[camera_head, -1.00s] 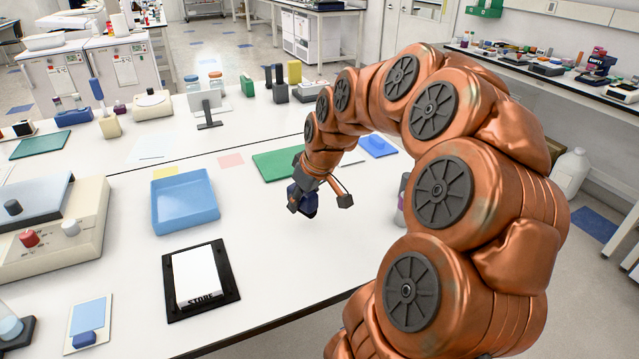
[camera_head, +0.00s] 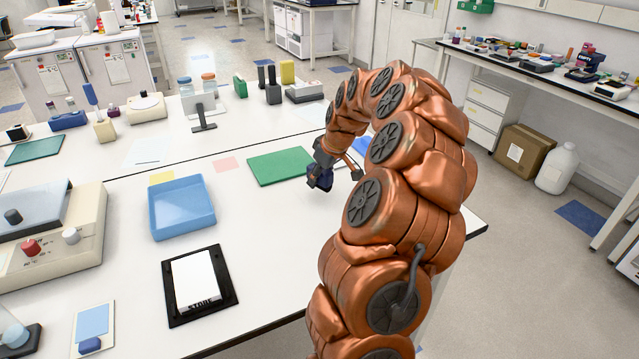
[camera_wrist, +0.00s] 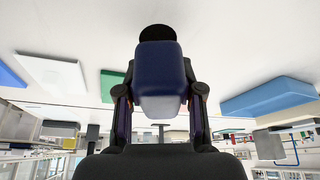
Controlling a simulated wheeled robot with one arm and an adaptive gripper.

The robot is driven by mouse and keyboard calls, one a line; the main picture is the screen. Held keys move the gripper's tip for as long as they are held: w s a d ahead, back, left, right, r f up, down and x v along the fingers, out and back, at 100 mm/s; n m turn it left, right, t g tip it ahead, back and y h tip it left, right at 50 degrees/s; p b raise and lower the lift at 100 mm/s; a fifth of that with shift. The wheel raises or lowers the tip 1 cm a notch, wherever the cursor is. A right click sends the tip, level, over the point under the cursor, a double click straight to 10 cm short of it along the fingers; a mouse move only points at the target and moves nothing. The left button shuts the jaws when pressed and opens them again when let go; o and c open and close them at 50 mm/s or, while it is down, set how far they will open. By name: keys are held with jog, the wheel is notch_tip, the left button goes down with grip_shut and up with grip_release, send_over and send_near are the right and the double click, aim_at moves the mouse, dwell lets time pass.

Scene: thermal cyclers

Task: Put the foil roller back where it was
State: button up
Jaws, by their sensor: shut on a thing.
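My gripper (camera_head: 337,177) is shut on a dark blue block with a black round end, which I take to be the foil roller (camera_head: 320,177). In the wrist view the roller (camera_wrist: 160,82) sits between the two fingers, with its black end pointing away from the palm. In the head view it is held near the right end of the bench, to the right of the green mat (camera_head: 280,166), apparently above the bench top. Its exact height cannot be told. The roller's underside is hidden.
A blue tray (camera_head: 182,232) stands mid-bench, with a black mat (camera_head: 222,302) bearing a white "STORE" block (camera_head: 194,281) in front. A card with a small blue block (camera_head: 90,344) lies front left, below a cream device (camera_head: 85,255). Bare bench lies right of the tray.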

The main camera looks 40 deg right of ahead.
aim_at(319, 185)
jog(key=shift+w+d+f, duration=0.1)
jog(key=shift+d, duration=0.15)
notch_tip(319, 185, down, 3)
jog(key=shift+a+r+p, duration=0.1)
jog(key=shift+r+p, duration=0.05)
jog(key=shift+p, duration=0.65)
jog(key=shift+f, duration=0.35)
jog(key=shift+f, duration=0.15)
jog(key=o, duration=1.1)
jog(key=shift+r, duration=0.3)
jog(key=b+v, duration=0.3)
jog(key=v, duration=0.8)
jog(key=shift+r, duration=0.35)
